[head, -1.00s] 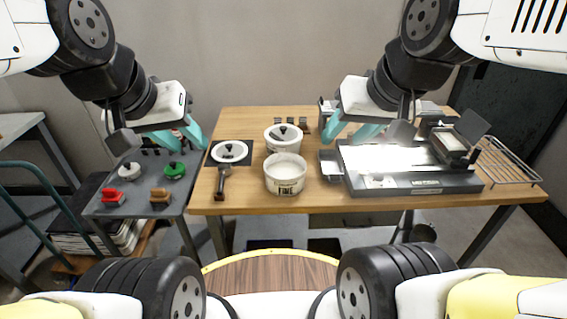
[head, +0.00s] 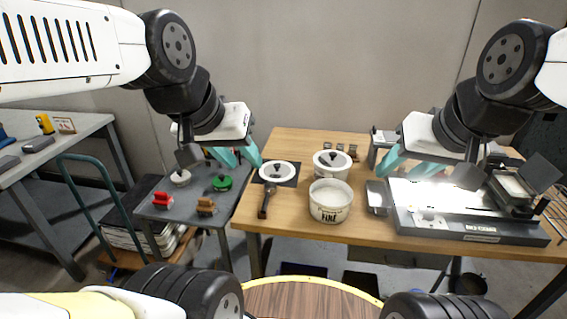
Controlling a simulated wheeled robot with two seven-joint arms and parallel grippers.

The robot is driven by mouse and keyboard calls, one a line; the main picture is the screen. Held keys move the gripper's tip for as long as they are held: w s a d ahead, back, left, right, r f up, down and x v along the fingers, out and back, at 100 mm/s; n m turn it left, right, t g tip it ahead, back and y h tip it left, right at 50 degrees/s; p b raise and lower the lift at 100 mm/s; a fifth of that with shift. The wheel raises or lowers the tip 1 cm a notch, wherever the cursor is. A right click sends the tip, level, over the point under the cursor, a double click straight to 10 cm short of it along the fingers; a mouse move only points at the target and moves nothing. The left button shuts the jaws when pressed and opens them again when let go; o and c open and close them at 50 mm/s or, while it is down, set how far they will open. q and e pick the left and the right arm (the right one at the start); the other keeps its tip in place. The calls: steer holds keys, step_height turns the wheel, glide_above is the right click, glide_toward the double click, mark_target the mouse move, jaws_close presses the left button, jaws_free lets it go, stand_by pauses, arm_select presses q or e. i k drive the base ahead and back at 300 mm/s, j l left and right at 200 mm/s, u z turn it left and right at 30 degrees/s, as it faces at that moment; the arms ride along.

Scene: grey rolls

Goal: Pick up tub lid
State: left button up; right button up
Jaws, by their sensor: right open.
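A white round lid with a black knob (head: 267,178) lies on a dark square mat (head: 291,181) at the left of the wooden table. An open white tub marked "FINE" (head: 330,212) stands right of it. A second white tub (head: 322,173) behind carries a similar knobbed lid (head: 332,157). My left gripper (head: 246,163) is open and empty, its teal fingers just left of the lid and apparently above the table's left edge. My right gripper (head: 390,168) is open and empty over the table, right of the tubs, beside the flat machine. Exact heights cannot be told.
A dark-handled tool (head: 264,203) lies in front of the mat. A grey machine (head: 470,225) fills the table's right side. A grey side table (head: 180,212) at left holds red, green, white and brown pieces. A cart handle (head: 92,205) stands further left.

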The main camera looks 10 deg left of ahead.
mark_target(276, 171)
steer(key=i+j, duration=0.3)
steer(key=j, duration=0.15)
steer(key=i+j, duration=0.3)
steer(key=j, duration=0.15)
steer(key=z, duration=0.05)
